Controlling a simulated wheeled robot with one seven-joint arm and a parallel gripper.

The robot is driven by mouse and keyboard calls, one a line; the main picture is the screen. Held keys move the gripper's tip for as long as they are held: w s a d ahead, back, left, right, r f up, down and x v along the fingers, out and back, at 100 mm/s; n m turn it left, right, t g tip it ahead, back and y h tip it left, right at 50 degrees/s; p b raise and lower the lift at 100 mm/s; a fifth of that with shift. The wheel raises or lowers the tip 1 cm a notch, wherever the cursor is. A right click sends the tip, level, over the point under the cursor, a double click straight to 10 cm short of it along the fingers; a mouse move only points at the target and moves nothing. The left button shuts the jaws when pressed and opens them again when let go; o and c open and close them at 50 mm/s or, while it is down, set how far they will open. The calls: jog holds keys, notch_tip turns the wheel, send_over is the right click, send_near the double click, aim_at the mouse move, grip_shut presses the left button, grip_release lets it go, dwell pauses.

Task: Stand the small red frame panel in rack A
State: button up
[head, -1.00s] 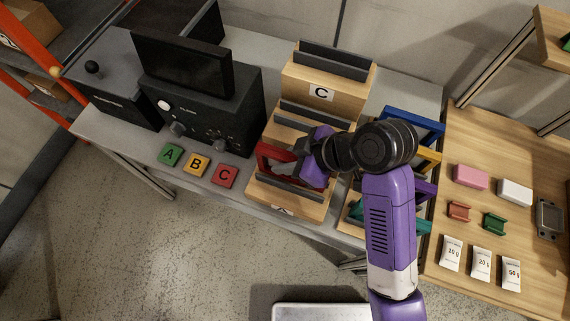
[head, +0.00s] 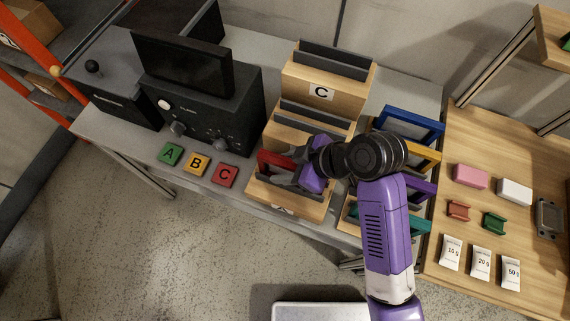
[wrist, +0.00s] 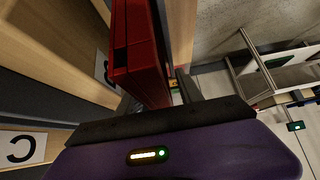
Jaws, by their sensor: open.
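The small red frame panel (head: 272,158) stands at the lowest, front step of the stepped wooden rack (head: 262,192) in the head view. Its right part is hidden behind my gripper (head: 306,176), and I cannot tell if its bottom edge is fully in the slot. The front label of this step is mostly cut off from sight. In the wrist view the red panel (wrist: 135,60) is close in front of my gripper (wrist: 180,95). A dark finger shows beside its right face.
The step marked C (head: 321,92) rises at the back, with dark slotted bars. Buttons A, B and C (head: 225,174) lie on the bench to the left.

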jog(key=shift+r, duration=0.1)
jog(key=shift+r, duration=0.15)
jog(key=v, duration=1.2)
jog(key=shift+b, duration=0.35)
jog(key=shift+a, duration=0.1)
jog(key=w+d+r+m+t, duration=0.3)
jog(key=w+r+m+t, duration=0.2)
jog(key=w+m+t, duration=0.4)
jog(key=s+d+f+m+t+h, duration=0.1)
jog(key=s+d+m+t+h, duration=0.35)
jog(key=d, duration=0.25)
jog(key=s+d+f+h+b, duration=0.1)
jog(key=s+f, duration=0.1)
jog(key=s, duration=1.1)
jog(key=s+d+f+g+h, duration=0.1)
jog(key=s+d+f+h, duration=0.1)
jog(key=s, duration=1.1)
jog(key=shift+s+d+f+b, duration=0.25)
jog(key=shift+s+b, duration=0.1)
jog(key=shift+s, duration=0.05)
